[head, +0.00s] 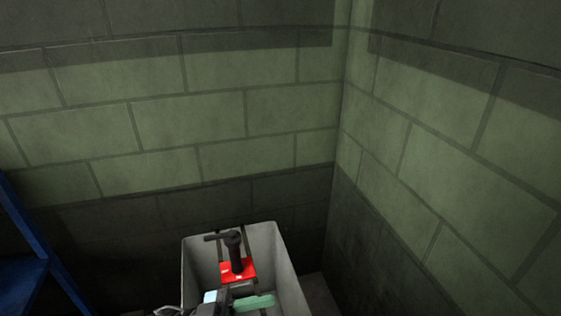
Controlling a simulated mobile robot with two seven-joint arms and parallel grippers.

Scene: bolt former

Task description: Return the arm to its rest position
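Neither of my grippers can be made out clearly in the head view. At the bottom edge, some small dark and pale parts (205,309) show in front of the grey bin (286,268). They are cut off by the frame, and I cannot tell whether they belong to one of my arms or to the bin's contents.
The open grey bin stands near the room corner, holding a red piece (248,267), a black T-shaped part (235,248) and a teal piece (256,302). A blue frame (38,248) stands at the left edge. Block walls (190,115) close off the back and right.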

